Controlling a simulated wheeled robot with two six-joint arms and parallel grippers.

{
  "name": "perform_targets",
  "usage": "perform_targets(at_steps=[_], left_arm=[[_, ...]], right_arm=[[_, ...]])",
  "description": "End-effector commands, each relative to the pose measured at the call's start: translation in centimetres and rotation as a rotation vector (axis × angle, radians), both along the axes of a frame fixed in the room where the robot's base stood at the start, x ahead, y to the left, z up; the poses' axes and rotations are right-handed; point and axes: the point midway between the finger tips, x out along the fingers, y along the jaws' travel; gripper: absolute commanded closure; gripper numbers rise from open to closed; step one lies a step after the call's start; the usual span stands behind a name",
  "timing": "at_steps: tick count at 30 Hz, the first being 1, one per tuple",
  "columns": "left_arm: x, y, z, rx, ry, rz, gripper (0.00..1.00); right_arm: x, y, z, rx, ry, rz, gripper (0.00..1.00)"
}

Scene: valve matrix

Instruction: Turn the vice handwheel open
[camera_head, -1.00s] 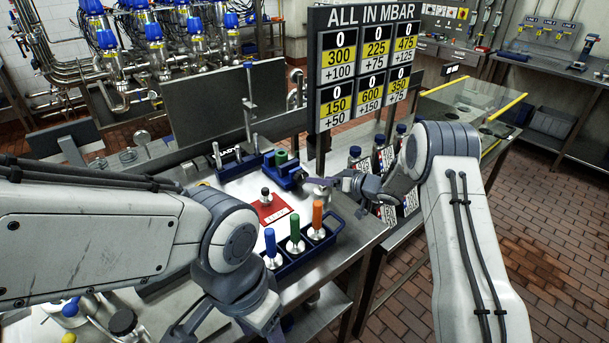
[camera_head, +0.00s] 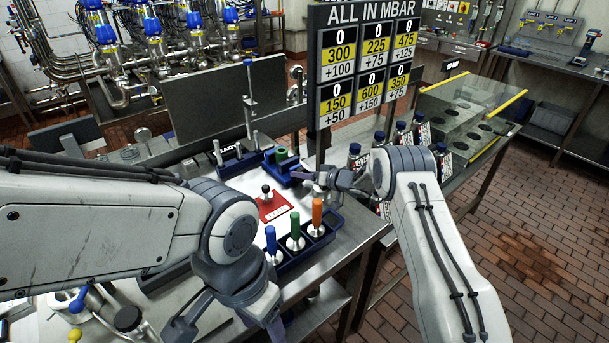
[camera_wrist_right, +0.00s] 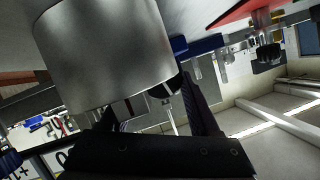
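The blue vice (camera_head: 284,170) stands at the far right part of the worktable, with a green piece (camera_head: 281,154) at its jaws. Its handwheel is largely hidden behind my right gripper (camera_head: 316,180) in the head view. In the right wrist view a large smooth metal cylinder (camera_wrist_right: 105,50), apparently the handwheel, fills the upper left. My right gripper's dark fingers (camera_wrist_right: 152,98) are spread apart close beside it; I cannot tell whether they touch it. My left gripper (camera_head: 186,326) hangs low at the front, away from the vice; its fingertips are unclear.
A blue rack (camera_head: 318,250) with blue, green and orange handled tools stands at the table's front right. A red plate (camera_head: 274,204) with a small knob lies behind it. The pressure board (camera_head: 366,65) rises close behind my right gripper. Bottles (camera_head: 354,152) stand to its right.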

Motion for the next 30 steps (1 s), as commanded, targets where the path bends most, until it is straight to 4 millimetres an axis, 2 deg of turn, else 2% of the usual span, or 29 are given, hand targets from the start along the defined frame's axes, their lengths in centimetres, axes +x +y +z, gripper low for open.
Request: perform_targets(at_steps=[1,3,4,17,30], left_arm=[[0.0,0.0,0.0,0.000,0.000,0.000,0.39],[0.0,0.0,0.0,0.000,0.000,0.000,0.39],[0.0,0.0,0.0,0.000,0.000,0.000,0.39],[0.0,0.0,-1.1,0.000,0.000,0.000,0.39],[0.0,0.0,-5.4,0.000,0.000,0.000,0.39]], right_arm=[[0.0,0.0,0.0,0.000,0.000,0.000,0.60],[0.0,0.0,0.0,0.000,0.000,0.000,0.87],[0.0,0.0,0.0,0.000,0.000,0.000,0.93],[-0.1,0.1,-0.1,-0.092,-0.068,-0.001,0.92],[-0.3,0.3,-0.4,-0.350,-0.256,0.000,0.92]])
